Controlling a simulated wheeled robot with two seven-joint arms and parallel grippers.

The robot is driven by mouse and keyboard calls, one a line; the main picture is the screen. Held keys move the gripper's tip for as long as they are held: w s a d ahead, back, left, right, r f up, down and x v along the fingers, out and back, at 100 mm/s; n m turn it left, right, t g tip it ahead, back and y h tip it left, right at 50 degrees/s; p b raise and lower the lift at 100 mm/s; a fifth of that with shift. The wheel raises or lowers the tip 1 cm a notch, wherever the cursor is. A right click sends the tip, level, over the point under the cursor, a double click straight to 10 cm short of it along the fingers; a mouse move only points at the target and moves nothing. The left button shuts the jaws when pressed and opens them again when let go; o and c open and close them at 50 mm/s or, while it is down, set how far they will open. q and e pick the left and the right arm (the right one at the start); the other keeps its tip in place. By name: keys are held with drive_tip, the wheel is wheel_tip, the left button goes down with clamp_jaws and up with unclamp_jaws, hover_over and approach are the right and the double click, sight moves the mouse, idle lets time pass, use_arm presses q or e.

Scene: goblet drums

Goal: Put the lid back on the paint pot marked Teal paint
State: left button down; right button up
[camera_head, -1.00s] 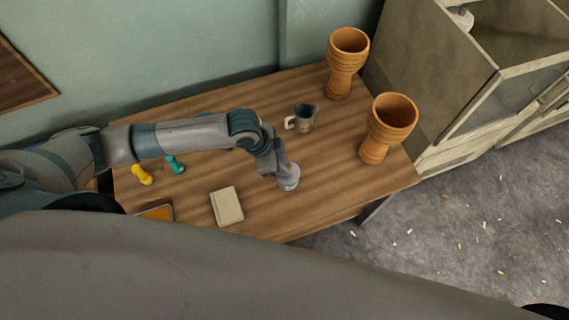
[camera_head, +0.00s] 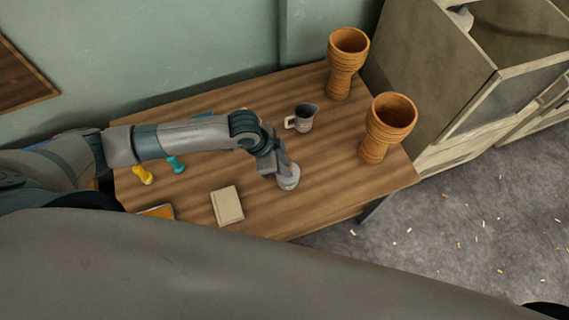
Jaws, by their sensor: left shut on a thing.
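My left gripper (camera_head: 286,168) points down over the front middle of the wooden table, shut on a small grey round thing (camera_head: 289,183). This thing is at or just above the tabletop. I cannot tell whether it is a lid, a pot or a lid on a pot, as the gripper covers part of it. No "Teal paint" marking is readable anywhere. A small teal object (camera_head: 176,165) and a yellow one (camera_head: 143,175) are at the table's left, below my left arm. My right gripper is out of view.
The wooden table (camera_head: 325,205) also bears a grey jug (camera_head: 303,118), a beige book (camera_head: 227,206), an orange-faced flat item (camera_head: 158,212) and two goblet drums (camera_head: 347,63) (camera_head: 385,128) at the right. A cabinet (camera_head: 440,90) adjoins the table's right side.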

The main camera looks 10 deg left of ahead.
use_arm(q)
drive_tip(key=shift+p, duration=0.35)
idle(0.7)
idle(0.4)
drive_tip(key=c, duration=1)
unclamp_jaws()
drive_tip(key=shift+c, duration=0.2)
drive_tip(key=shift+r, duration=0.15)
drive_tip(key=shift+r+p, duration=1)
drive_tip(key=shift+p, duration=0.25)
drive_tip(key=shift+r+p, duration=2.35)
drive_tip(key=shift+p, duration=0.2)
drive_tip(key=shift+c, duration=0.3)
